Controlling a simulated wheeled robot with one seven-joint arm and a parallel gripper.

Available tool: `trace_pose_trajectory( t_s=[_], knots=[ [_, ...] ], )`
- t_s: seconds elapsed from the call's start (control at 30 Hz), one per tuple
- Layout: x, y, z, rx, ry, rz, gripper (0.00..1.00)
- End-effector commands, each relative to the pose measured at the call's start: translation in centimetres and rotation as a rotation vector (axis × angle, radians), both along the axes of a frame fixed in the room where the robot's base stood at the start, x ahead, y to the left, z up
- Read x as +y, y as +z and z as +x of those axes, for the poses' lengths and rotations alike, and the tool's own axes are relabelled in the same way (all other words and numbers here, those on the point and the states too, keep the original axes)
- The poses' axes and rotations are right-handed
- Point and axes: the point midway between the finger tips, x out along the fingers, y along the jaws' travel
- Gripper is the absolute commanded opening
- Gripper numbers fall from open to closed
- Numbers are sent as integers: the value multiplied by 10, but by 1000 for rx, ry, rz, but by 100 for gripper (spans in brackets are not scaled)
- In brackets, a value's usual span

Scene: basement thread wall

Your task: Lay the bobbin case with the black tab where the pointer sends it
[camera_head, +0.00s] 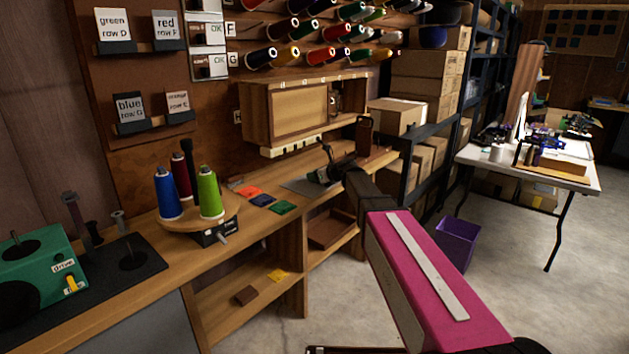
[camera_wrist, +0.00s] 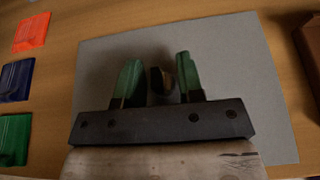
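My gripper (camera_head: 325,168) is over a grey mat (camera_head: 297,184) on the wooden bench. In the wrist view its two green fingers (camera_wrist: 157,72) stand apart. A small dark piece with a brownish face (camera_wrist: 161,80) shows between them, with slight gaps at its sides; I cannot tell whether it is touched. It may be a bobbin case, but no black tab can be made out. Orange (camera_wrist: 32,32), dark blue (camera_wrist: 15,81) and green (camera_wrist: 14,139) flat pieces lie left of the mat. No pointer can be clearly made out.
A wooden cabinet (camera_head: 285,112) stands behind. Cards (camera_head: 112,26) hang on the wall. A brown tray (camera_head: 332,228) is on the lower shelf.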

Motion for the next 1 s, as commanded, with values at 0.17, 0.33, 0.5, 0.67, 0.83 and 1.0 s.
trace_pose_trajectory(
  t_s=[0.17, 0.33, 0.5, 0.67, 0.83, 1.0],
  knots=[
    [0, 0, 0, 0, 0, 0, 4],
    [0, 0, 0, 0, 0, 0, 0],
    [0, 1, 0, 0, 0, 0, 0],
    [0, 9, 0, 0, 1, 0, 0],
    [0, 31, 0, -3, 1, 0, 0],
    [-6, 56, -32, -2, 1, 0, 0]
  ],
)
